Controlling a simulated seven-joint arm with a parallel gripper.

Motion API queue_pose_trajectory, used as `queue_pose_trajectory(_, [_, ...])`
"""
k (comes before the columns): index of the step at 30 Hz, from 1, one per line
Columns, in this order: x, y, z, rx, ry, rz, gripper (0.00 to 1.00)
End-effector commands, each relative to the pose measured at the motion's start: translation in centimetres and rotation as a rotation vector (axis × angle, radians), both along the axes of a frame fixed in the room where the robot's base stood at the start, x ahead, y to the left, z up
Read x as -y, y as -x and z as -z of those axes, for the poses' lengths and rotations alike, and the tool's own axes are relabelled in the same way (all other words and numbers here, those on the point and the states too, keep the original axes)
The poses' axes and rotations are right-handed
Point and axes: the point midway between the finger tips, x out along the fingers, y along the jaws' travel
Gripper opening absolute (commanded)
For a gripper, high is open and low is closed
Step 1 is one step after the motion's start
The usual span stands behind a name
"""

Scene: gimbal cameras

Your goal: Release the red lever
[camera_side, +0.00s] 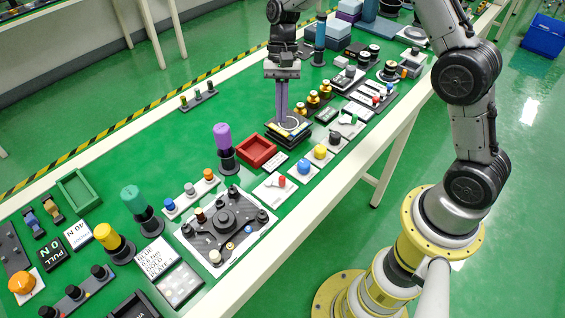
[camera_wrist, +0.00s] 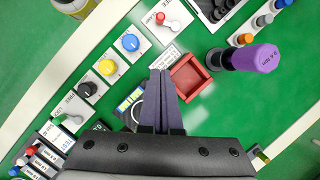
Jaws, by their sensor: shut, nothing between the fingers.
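The red lever (camera_side: 282,181) stands on a small white plate in the middle of the bench, near its front edge, in the side view. In the wrist view its red tip (camera_wrist: 160,18) shows near the top, with a pale arm reaching right. My gripper (camera_side: 282,118) points down with its fingers together and nothing between them. It is over a dark, yellow-edged block with a ring (camera_side: 289,128), behind and to the right of the lever in the side view. In the wrist view the fingertips (camera_wrist: 160,72) are apart from the lever, below it in the picture.
A red open tray (camera_side: 272,146) and a purple-topped post (camera_side: 222,138) stand near the lever. Blue (camera_side: 305,167) and yellow (camera_side: 320,152) knobs sit beside it along the front edge. A black plate with knobs (camera_side: 256,250) lies to its left. Bare green bench lies behind.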

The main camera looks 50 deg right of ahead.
Motion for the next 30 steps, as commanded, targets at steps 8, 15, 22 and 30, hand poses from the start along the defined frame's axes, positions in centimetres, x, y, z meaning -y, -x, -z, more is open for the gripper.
queue_pose_trajectory(8, [0.2, 0.3, 1.2, -0.029, -0.002, 0.003, 0.0])
queue_pose_trajectory(15, [0.1, 0.3, 1.3, -0.029, -0.002, 0.003, 0.0])
queue_pose_trajectory(22, [-0.7, 1.1, 3.6, -0.032, -0.001, 0.001, 0.0])
queue_pose_trajectory(30, [-2.1, 2.4, 8.6, -0.033, -0.001, 0.001, 0.0])
